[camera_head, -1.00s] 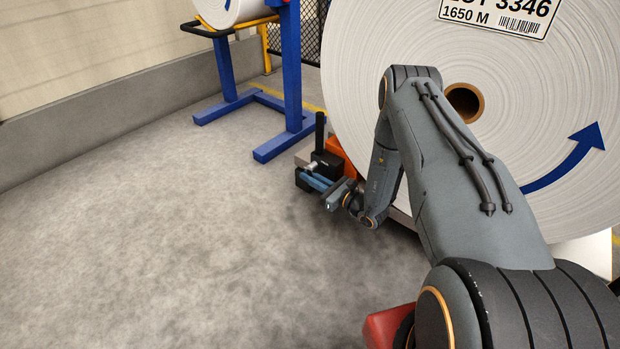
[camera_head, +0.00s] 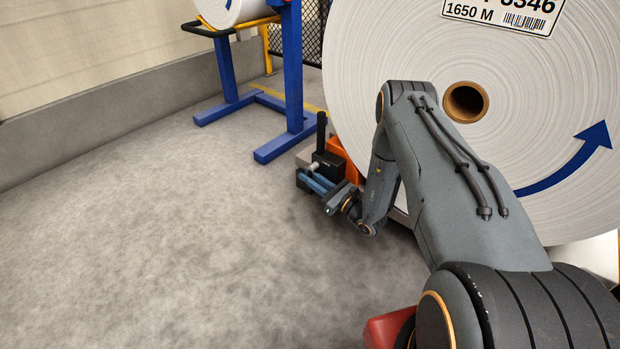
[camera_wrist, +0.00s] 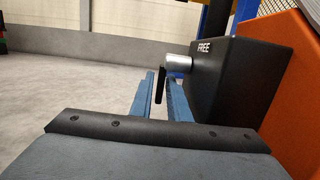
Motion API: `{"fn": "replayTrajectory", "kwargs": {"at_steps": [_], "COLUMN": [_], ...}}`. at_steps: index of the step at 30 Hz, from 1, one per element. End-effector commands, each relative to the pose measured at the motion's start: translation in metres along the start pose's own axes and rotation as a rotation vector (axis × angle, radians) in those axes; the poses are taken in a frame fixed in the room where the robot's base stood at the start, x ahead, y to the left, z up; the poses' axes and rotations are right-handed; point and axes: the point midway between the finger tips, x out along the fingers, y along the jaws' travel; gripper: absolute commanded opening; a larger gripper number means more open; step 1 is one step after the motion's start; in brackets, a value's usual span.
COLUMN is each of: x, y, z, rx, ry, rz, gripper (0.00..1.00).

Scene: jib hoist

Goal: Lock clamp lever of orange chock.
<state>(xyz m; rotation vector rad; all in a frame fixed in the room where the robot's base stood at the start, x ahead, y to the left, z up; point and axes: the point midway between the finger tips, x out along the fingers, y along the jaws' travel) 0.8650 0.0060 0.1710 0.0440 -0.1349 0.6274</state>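The orange chock (camera_head: 346,158) sits against the lower left of the big white roll; its side also shows at the right of the wrist view (camera_wrist: 291,85). A black clamp box (camera_wrist: 243,78) on it is marked FREE. A silver hub (camera_wrist: 178,63) sticks out of the box's left, and the black clamp lever (camera_wrist: 159,88) hangs straight down from it. My gripper (camera_wrist: 162,95) is open, its two blue fingers pointing at the lever. The lever appears between the fingers; I cannot tell whether either touches it. In the head view, my gripper (camera_head: 314,183) is low beside the box.
The large white roll (camera_head: 400,50) stands close to my arm on the right. A dark upright post (camera_head: 320,132) rises behind the clamp box. A blue stand (camera_head: 292,70) with another roll is behind. The grey floor (camera_head: 170,240) to the left is clear.

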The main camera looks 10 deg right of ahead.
Motion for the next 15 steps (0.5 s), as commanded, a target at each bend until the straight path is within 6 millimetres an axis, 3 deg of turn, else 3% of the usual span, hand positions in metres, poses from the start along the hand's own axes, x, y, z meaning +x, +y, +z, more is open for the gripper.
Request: {"fn": "replayTrajectory", "kwargs": {"at_steps": [5, 15], "x": [-0.012, -0.065], "y": [0.0, 0.0], "z": [0.001, 0.002], "rx": [0.001, 0.001], "ry": [0.001, 0.0], "rz": [-0.003, -0.003], "gripper": [0.16, 0.16]}}
